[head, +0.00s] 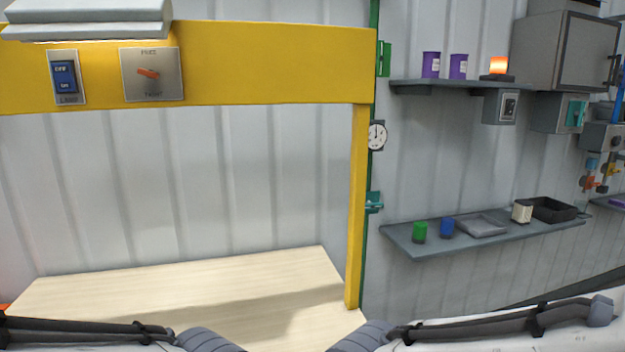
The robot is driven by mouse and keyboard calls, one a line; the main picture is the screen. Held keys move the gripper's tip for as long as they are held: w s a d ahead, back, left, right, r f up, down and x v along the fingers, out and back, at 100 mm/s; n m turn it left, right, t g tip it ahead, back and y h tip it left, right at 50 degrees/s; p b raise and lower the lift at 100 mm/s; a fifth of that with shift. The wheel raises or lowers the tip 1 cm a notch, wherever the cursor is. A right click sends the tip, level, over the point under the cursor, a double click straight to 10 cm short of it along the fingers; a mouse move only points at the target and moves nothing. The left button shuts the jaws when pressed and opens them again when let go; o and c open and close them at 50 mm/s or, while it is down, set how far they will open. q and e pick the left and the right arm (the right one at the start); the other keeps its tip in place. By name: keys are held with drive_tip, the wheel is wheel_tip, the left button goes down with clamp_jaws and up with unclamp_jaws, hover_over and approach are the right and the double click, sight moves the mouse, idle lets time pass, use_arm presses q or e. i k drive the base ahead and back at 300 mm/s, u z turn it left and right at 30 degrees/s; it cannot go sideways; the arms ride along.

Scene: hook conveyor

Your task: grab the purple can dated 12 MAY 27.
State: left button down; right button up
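Two purple cans stand upright side by side on the upper grey wall shelf, in the upper right of the head view. One is the left purple can (431,64) and the other is the right purple can (458,66). Each has a small pale label, but the print is too small to read, so I cannot tell which is dated 12 MAY 27. Parts of my two arms show along the bottom edge, far below and in front of the cans. Neither gripper is in the picture.
An orange lamp (498,67) stands right of the cans on the upper shelf (410,85). The lower shelf (430,245) holds a green cup (419,231), a blue cup (447,227) and trays. A yellow frame post (357,210) stands left of the shelves. The wooden table (180,285) is clear.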

sight(458, 62)
drive_tip(key=k, duration=0.6)
drive_tip(key=z, duration=0.7)
drive_tip(key=i, duration=0.6)
drive_tip(key=z, duration=1)
drive_tip(key=i, duration=1.6)
drive_tip(key=u, duration=0.8)
drive_tip(key=i, duration=0.85)
drive_tip(key=u, duration=0.75)
